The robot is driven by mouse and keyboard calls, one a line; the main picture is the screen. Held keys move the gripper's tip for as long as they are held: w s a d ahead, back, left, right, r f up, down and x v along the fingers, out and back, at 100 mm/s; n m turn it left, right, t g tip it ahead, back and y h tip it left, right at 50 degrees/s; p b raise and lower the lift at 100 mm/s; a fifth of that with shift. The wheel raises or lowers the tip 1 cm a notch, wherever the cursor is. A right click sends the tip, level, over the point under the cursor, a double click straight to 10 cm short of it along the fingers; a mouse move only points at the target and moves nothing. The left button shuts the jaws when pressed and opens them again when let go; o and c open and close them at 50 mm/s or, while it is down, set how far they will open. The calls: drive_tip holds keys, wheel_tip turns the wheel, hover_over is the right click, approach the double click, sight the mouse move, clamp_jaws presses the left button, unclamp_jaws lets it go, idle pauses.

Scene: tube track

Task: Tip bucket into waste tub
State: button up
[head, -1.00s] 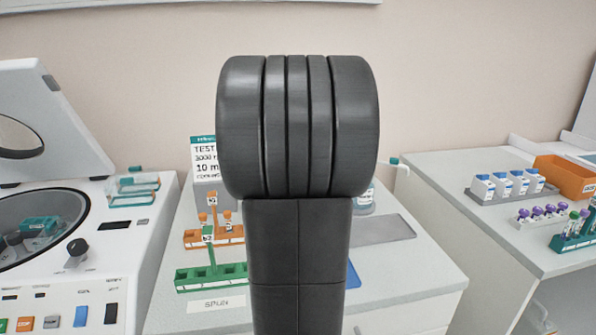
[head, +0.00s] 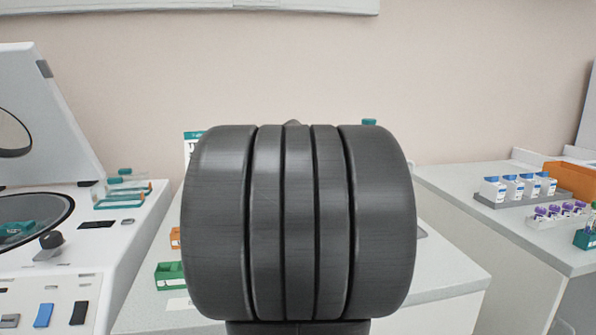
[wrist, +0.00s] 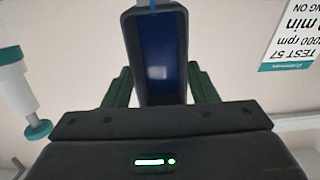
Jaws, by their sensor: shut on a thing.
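A blue bucket (wrist: 163,58) is between the dark green fingers of my gripper (wrist: 162,88) in the wrist view. The gripper is shut on it. I look into its open inside, and I see nothing certain in it. In the head view my own arm covers the middle, so the gripper and bucket are hidden there. I cannot make out the waste tub in either current view.
A centrifuge with its lid up (head: 45,125) stands at left. A green rack (head: 172,276) shows beside my arm on the middle bench. The right bench holds white bottles (head: 508,190), purple-capped tubes (head: 560,212) and an orange bin (head: 572,181). The wrist view shows an upside-down sign (wrist: 291,38).

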drive_tip(key=shift+s+d+f+t+y+b, duration=0.15)
drive_tip(key=shift+s+f+t+b, duration=0.35)
drive_tip(key=shift+b, duration=3.05)
drive_tip(key=shift+s+f+t+y+b, duration=0.15)
drive_tip(key=shift+t+b, duration=0.65)
drive_tip(key=shift+b, duration=2.75)
drive_tip(key=shift+s+r+b, duration=0.15)
drive_tip(key=shift+r+b, duration=0.1)
drive_tip(key=shift+b, duration=0.85)
drive_tip(key=shift+r+t, duration=0.2)
drive_tip(key=shift+t, duration=0.1)
drive_tip(key=shift+d, duration=0.1)
